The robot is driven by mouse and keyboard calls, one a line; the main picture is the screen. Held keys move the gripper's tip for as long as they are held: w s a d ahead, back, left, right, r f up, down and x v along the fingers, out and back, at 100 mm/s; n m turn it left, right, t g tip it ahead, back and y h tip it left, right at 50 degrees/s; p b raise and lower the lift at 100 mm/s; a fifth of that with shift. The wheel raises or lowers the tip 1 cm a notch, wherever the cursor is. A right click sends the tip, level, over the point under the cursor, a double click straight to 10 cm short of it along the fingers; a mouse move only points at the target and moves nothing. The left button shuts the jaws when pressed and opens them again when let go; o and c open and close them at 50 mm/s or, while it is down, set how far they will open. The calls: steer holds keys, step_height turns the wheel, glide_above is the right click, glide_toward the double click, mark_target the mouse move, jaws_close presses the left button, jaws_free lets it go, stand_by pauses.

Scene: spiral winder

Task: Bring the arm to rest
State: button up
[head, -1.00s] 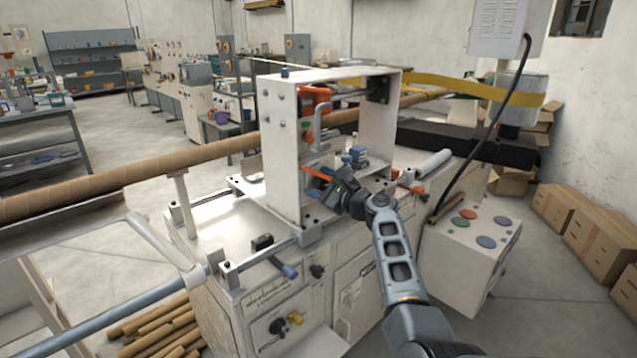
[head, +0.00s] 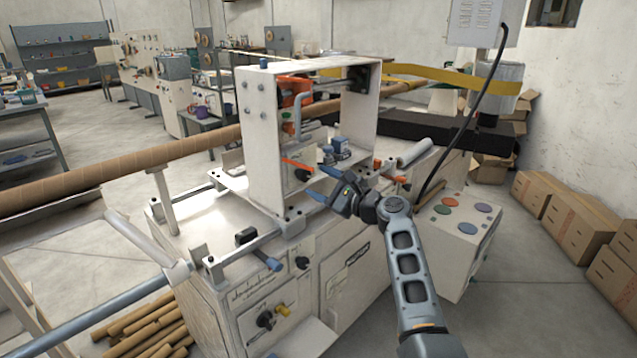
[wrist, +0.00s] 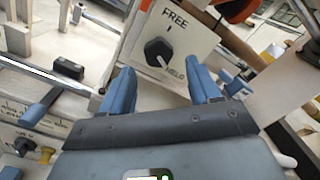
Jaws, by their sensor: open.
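My gripper (head: 322,188) is open and empty in front of the white frame of the winder (head: 262,150). Its two blue fingers point toward the machine. In the wrist view the fingers (wrist: 160,88) stand apart, with a black knob (wrist: 157,51) on a white plate beyond them. The plate reads "FREE" at the top and "HELD" to the lower right. The knob also shows in the head view (head: 303,174), just past the fingers. I see nothing between the fingers.
A long brown tube (head: 100,179) runs across the machine at the left. A blue-tipped lever (head: 273,264) sticks out in front. A button box (head: 455,235) stands at the right, with cardboard boxes (head: 575,225) along the wall. Open floor lies right of the machine.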

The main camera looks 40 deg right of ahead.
steer(key=shift+f, duration=0.1)
stand_by(0.3)
steer(key=s+a+f+n+g+h, duration=0.15)
steer(key=s+a+f+n, duration=0.25)
steer(key=s+f, duration=0.4)
steer(key=s+a+f+n+g+h, duration=0.1)
steer(key=s+a+f+n+g, duration=0.2)
steer(key=s+f, duration=0.45)
steer(key=s+a+f+n, duration=0.1)
steer(key=s+a+n, duration=0.35)
steer(key=s, duration=0.35)
steer(key=s+a+f+n, duration=0.1)
steer(key=s+a+n, duration=0.2)
steer(key=s+a, duration=0.35)
steer(key=s+a+r+n, duration=0.3)
steer(key=s+r+n, duration=0.1)
steer(key=s, duration=0.3)
steer(key=s+a+r+n+t+y, duration=0.1)
steer(key=s+a+r+n, duration=0.3)
steer(key=s+r, duration=0.2)
steer(key=s+a+r+n+y, duration=0.1)
steer(key=s+a+r+n, duration=0.3)
steer(key=s, duration=0.4)
steer(key=shift+a+r+n, duration=0.25)
steer(key=shift+r+n, duration=0.2)
steer(key=shift+r, duration=0.2)
steer(key=shift+c, duration=0.2)
